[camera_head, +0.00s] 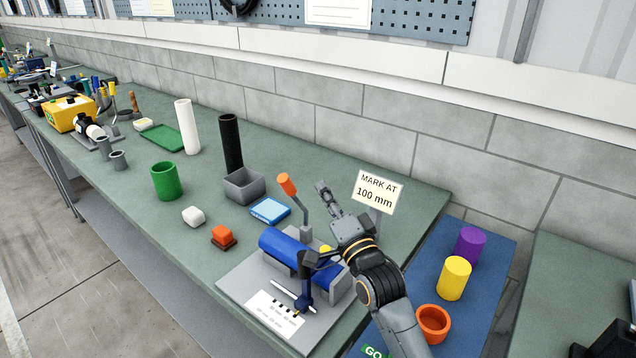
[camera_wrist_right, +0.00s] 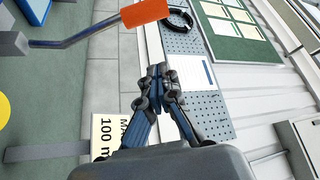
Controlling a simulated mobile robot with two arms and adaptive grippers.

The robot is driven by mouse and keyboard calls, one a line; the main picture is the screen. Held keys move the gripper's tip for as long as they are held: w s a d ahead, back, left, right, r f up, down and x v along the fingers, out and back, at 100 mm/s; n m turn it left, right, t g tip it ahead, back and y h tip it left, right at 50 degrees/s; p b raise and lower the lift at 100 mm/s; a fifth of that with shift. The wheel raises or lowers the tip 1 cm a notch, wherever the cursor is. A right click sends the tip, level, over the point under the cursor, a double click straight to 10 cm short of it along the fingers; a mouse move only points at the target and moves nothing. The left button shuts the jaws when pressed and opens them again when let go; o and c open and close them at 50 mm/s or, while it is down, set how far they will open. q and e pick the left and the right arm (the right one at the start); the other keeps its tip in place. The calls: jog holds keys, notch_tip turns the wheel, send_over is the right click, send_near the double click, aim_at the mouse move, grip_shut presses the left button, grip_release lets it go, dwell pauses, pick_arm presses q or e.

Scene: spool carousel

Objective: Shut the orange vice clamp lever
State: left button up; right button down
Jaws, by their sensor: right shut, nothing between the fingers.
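The vice clamp lever (camera_head: 302,208) stands up from the vice base, tilted to the left, with an orange grip (camera_head: 288,184) at its top. In the right wrist view the orange grip (camera_wrist_right: 146,11) and its blue-grey rod are at the upper left. A blue cylinder (camera_head: 285,247) lies in the vice on a grey plate (camera_head: 237,284). My right gripper (camera_head: 322,187) is shut and empty, to the right of the lever and apart from it. It also shows in the right wrist view (camera_wrist_right: 158,70). My left gripper is not in view.
A sign reading "MARK AT 100 mm" (camera_head: 377,191) stands close to the right of my right gripper.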

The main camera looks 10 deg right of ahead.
jog(key=d+r+n+g+y+b, duration=0.1)
jog(key=d+r+n+g+y, duration=0.1)
jog(key=d+n+g+y, duration=0.5)
pick_arm(q)
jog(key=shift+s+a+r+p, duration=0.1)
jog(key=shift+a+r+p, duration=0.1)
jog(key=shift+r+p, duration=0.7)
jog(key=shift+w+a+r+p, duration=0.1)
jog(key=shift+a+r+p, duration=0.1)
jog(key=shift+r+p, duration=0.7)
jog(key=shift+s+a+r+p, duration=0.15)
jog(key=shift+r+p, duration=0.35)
jog(key=shift+p, duration=0.7)
pick_arm(e)
jog(key=w+a+f, duration=0.1)
jog(key=w+a, duration=0.4)
jog(key=a, duration=0.5)
jog(key=shift+w+f+y, duration=0.2)
jog(key=shift+f+y, duration=0.1)
jog(key=shift+y, duration=0.1)
